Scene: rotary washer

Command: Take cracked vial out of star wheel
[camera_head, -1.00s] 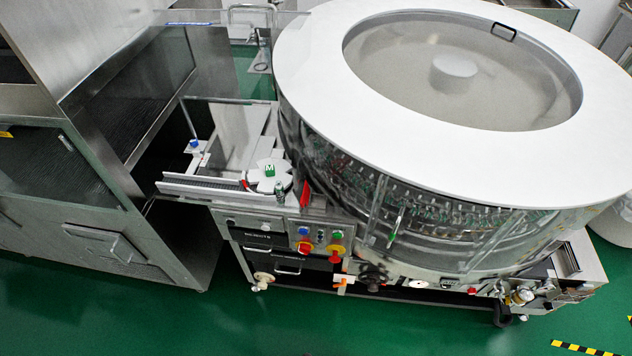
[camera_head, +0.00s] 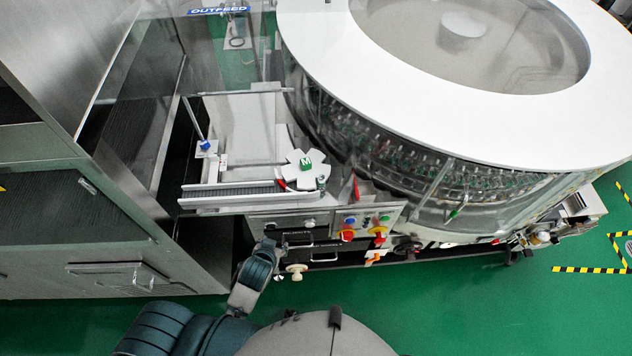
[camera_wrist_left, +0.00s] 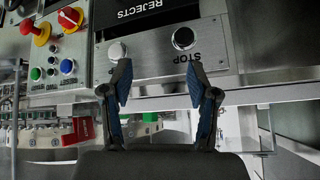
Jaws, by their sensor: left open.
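The white star wheel (camera_head: 296,173) with a green M hub sits at the inner end of the short conveyor, beside the big rotary washer. A small clear vial (camera_head: 322,182) stands at its right front edge; I cannot tell whether it is cracked. In the left wrist view my left gripper (camera_wrist_left: 158,86) is open and empty, in front of the panel with the STOP button. In the head view my left arm rises from the bottom, below and in front of the star wheel; its fingers are hard to make out. My right gripper is not in view.
A REJECTS drawer front (camera_wrist_left: 152,16) shows upside down in the wrist view. A control panel (camera_head: 366,222) with red knobs and coloured buttons is below right of the star wheel. A red flag-like part (camera_head: 356,188) stands right of it. A steel cabinet (camera_head: 95,230) fills the left.

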